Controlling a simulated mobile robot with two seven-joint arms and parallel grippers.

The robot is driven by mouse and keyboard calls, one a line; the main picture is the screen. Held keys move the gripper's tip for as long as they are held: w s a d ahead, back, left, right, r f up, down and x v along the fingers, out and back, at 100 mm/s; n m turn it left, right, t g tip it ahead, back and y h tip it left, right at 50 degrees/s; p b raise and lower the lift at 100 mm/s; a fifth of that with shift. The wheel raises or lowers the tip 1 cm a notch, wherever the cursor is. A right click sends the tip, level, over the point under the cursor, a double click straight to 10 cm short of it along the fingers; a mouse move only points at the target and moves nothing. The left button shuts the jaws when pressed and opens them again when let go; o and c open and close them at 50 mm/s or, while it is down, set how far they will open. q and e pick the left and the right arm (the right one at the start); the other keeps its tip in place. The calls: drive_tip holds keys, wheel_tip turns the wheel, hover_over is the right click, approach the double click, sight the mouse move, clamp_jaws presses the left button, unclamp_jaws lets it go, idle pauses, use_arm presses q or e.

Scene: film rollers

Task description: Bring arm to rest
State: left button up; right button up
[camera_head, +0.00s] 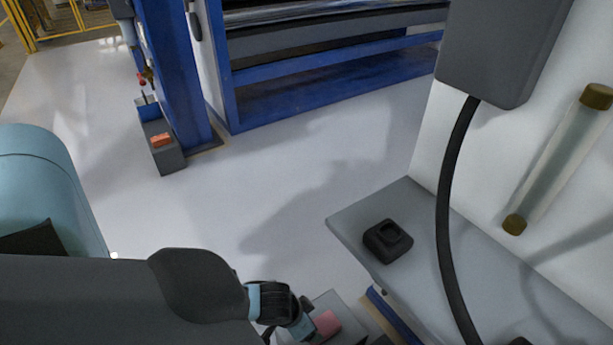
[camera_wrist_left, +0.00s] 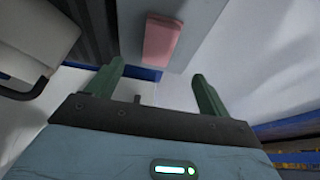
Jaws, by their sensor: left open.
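My left arm comes in from the left along the bottom of the head view. Its dark forearm ends in a black and light-blue wrist near the bottom middle, and the fingers cannot be made out there. In the left wrist view my left gripper (camera_wrist_left: 157,70) has two green fingers spread wide apart, with nothing between them. A pink block (camera_wrist_left: 162,40) on a grey surface lies beyond the fingertips, apart from them. The pink block also shows in the head view (camera_head: 327,322), just right of the wrist. My right gripper is in neither view.
A grey shelf (camera_head: 410,222) with a black holder (camera_head: 388,241) stands right of the arm, with a black cable (camera_head: 446,200) hanging over it. A blue machine frame (camera_head: 330,75) and a post with a grey box (camera_head: 163,148) stand behind. The pale floor (camera_head: 270,190) between is clear.

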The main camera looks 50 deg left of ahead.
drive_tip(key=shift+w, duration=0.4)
use_arm(q)
drive_tip(key=shift+s+r, duration=0.1)
drive_tip(key=s+d+r+t+h+p, duration=0.1)
drive_tip(key=s+d+r+p, duration=0.4)
drive_tip(key=s+r+p, duration=0.5)
drive_tip(key=s+d+r+h+p, duration=0.1)
drive_tip(key=s+d+r+p, duration=0.4)
drive_tip(key=s+r+p, duration=0.6)
drive_tip(key=s+r+m+t+p, duration=0.1)
drive_tip(key=s+r+t+p, duration=0.2)
drive_tip(key=r+p, duration=1.2)
wheel_tip(320, 180, up, 4)
drive_tip(key=shift+s+f, duration=0.15)
drive_tip(key=shift+f, duration=0.05)
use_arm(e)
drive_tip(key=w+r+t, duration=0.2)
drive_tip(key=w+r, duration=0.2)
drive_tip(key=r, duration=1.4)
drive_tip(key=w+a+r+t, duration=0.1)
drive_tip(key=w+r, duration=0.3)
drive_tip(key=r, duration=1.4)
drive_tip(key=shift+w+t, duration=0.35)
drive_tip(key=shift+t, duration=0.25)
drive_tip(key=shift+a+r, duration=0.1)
